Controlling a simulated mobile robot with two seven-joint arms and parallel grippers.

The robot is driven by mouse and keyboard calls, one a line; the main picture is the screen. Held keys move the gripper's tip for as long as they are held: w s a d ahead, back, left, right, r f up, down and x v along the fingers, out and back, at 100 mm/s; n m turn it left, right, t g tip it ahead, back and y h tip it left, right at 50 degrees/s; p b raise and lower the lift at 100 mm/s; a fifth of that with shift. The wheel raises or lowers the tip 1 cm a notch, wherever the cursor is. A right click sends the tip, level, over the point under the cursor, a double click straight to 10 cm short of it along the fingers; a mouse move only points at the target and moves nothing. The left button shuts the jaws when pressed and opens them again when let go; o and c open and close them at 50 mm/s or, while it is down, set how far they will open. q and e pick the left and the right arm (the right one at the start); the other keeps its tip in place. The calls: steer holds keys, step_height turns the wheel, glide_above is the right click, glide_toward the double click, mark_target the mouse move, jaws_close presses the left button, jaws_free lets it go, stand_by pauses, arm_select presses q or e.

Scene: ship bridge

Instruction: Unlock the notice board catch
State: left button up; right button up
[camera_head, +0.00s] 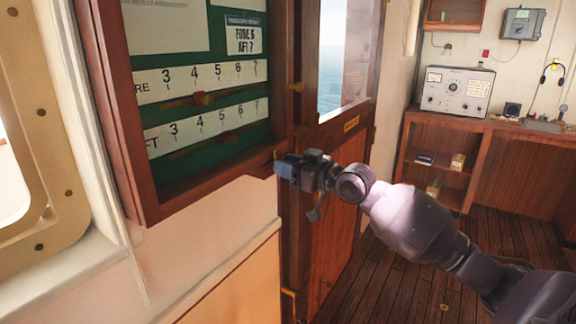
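The notice board (216,161) hangs on the left wall, with a dark wooden frame (114,110) around a green panel. Two white number strips and paper notices show on it. My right gripper (277,168) reaches in from the right, with its tips at the lower right edge of the board frame. I cannot tell whether the tips touch the frame or whether the fingers are open. No catch is clearly visible; the gripper covers part of the frame's right edge. A small brass fitting (297,87) shows higher up, to the right of the board. My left gripper is not in view.
A wooden door (335,210) with a window stands just right of the board, close to my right arm. A window frame (40,140) is at far left. A wooden desk (440,128) with a radio set (457,92) stands at the back right. Plank floor (385,285) is clear.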

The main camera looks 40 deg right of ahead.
steer(key=shift+c, duration=0.3)
jaws_close()
